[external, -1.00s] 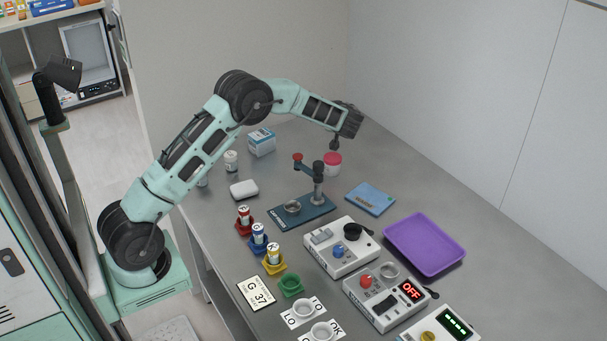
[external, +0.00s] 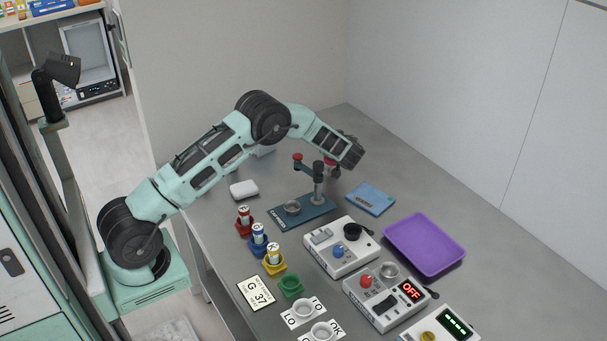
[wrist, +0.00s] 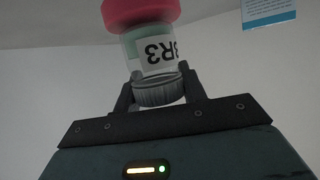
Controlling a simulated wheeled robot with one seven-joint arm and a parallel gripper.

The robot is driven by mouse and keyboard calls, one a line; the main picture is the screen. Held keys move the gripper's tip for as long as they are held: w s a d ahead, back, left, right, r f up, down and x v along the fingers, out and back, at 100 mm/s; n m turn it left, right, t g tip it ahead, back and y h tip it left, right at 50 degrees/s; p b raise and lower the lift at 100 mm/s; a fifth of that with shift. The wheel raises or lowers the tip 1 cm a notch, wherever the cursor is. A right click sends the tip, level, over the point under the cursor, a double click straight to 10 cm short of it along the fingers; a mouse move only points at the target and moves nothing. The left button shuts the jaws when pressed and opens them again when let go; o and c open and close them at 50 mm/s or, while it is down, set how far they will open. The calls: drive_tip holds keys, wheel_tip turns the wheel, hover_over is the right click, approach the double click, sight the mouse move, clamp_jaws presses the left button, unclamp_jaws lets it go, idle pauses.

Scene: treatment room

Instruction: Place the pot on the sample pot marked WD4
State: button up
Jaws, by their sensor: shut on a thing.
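A capping stand (external: 300,212) with a red-knobbed arm stands just in front of my gripper. Control boxes (external: 342,246) and coloured holders (external: 274,265) fill the front.

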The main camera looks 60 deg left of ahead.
drive_tip(key=shift+f, duration=0.15)
drive_tip(key=o, duration=1)
